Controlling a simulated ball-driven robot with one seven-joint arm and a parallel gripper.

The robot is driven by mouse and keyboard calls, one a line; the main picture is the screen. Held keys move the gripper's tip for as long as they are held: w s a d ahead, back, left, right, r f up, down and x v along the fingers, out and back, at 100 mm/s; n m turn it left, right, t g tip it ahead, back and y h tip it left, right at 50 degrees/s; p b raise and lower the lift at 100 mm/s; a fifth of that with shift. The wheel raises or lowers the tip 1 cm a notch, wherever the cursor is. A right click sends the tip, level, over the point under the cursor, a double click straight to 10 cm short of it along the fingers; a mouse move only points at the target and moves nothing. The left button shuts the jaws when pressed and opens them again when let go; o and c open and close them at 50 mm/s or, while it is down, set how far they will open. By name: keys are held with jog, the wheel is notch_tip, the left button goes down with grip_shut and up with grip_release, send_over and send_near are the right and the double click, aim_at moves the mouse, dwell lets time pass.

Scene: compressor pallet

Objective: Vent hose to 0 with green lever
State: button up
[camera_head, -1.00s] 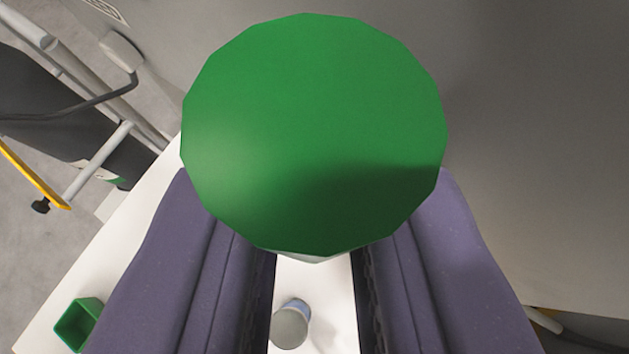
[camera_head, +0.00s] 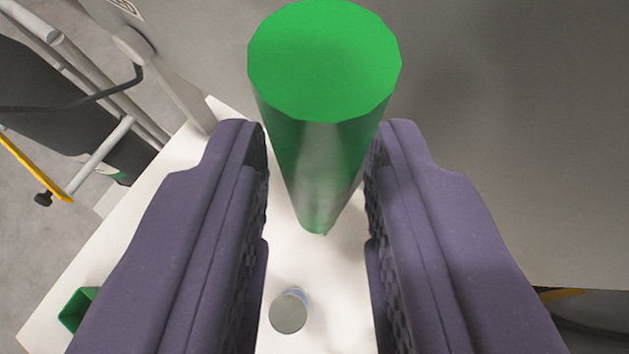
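The green lever (camera_head: 325,62) shows at the top centre, seen end-on as a green cylinder that narrows away from the camera. My gripper (camera_head: 318,150) is open, with one purple finger on each side of the lever. The lever's shaft lies between the fingertips, and a gap shows at the left finger. On the right the finger is very close to the lever, and I cannot tell whether they touch. The hose and any gauge cannot be made out.
A small grey cylinder (camera_head: 288,312) stands on the white surface (camera_head: 160,215) below the fingers. A green box (camera_head: 76,310) is at the lower left. A grey panel (camera_head: 500,130) fills the right. Pipes and a yellow bar (camera_head: 32,168) are at left.

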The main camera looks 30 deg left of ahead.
jog(key=v, duration=0.6)
